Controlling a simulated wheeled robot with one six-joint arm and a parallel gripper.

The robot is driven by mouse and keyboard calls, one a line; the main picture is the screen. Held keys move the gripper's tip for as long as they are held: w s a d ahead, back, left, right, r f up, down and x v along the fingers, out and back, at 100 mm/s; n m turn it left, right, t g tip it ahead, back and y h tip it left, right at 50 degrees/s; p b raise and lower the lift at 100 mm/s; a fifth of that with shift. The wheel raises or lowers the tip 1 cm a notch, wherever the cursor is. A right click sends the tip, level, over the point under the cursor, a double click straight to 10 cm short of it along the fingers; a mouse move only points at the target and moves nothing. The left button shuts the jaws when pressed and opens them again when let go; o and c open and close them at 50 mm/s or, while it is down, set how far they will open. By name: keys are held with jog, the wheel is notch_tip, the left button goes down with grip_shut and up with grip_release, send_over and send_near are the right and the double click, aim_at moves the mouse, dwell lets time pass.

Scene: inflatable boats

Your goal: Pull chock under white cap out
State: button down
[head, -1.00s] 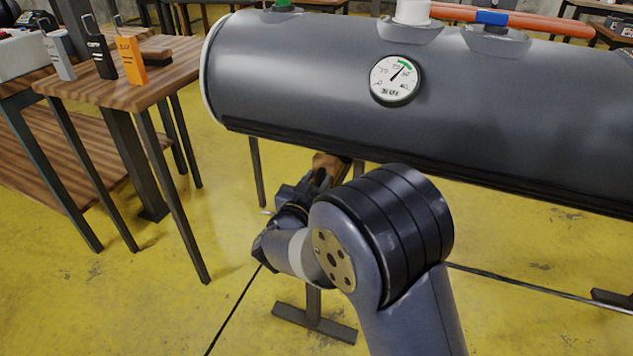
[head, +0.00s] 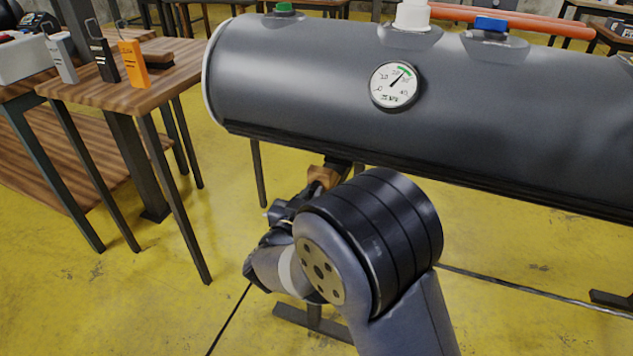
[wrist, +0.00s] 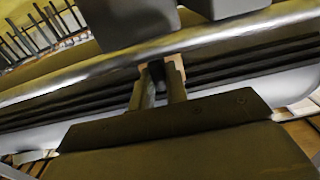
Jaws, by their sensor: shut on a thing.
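The white cap (head: 411,14) stands on top of the grey boat tube (head: 290,75), between a green cap (head: 284,8) and a blue cap (head: 490,23). A brown-orange wooden chock (head: 325,177) shows just below the tube's underside, below and left of the white cap. My gripper (head: 312,190) is shut on it, partly hidden behind my own arm. In the wrist view my two fingers (wrist: 160,88) are close together, with a tan bit of the chock (wrist: 177,72) at their tips. I cannot tell whether the chock still touches the tube or its support.
A round pressure gauge (head: 396,85) sits on the tube's near side. A wooden table (head: 150,88) at the left holds grey, black and orange handheld devices. A dark stand foot (head: 310,322) is on the floor below my arm. Yellow floor (head: 215,300) lies open in front.

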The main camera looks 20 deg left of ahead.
jog(key=shift+s+a+r, duration=0.1)
jog(key=shift+s, duration=0.55)
jog(key=shift+s+f, duration=0.15)
jog(key=shift+f, duration=0.05)
jog(key=c, duration=1.4)
grip_release()
jog(key=shift+s+r, duration=0.1)
jog(key=s+p, duration=0.3)
jog(key=s, duration=0.7)
jog(key=shift+s+a, duration=0.4)
